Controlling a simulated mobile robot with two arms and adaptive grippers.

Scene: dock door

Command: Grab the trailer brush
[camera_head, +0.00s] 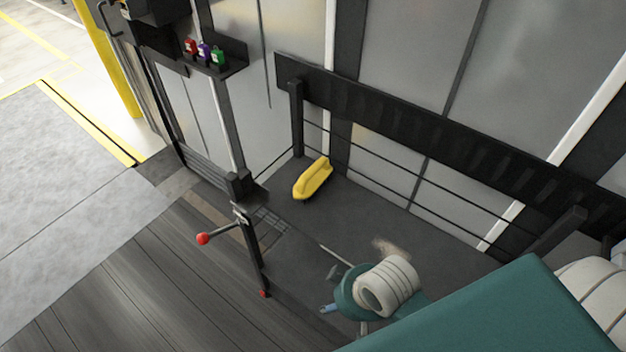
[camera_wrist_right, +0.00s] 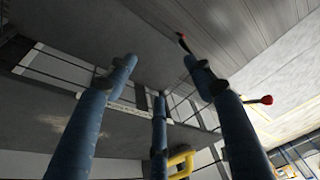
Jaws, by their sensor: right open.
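The yellow brush (camera_head: 313,179) lies on the dark floor near the wall, left of and beyond my right gripper in the head view. In the right wrist view a yellow looped part, seemingly of the same brush (camera_wrist_right: 181,163), shows at the bottom edge, partly behind a finger. My right gripper (camera_head: 331,287) is apart from the brush, above the floor at the lower middle. In the wrist view its blue fingers (camera_wrist_right: 162,76) are spread, with nothing between them. My left gripper is not in view.
A dark post with a red-knobbed lever (camera_head: 203,239) stands left of my right gripper. A black railing (camera_head: 400,128) runs along the wall behind the brush. A small shelf (camera_head: 231,66) holds red, purple and green bottles. Floor between gripper and brush looks clear.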

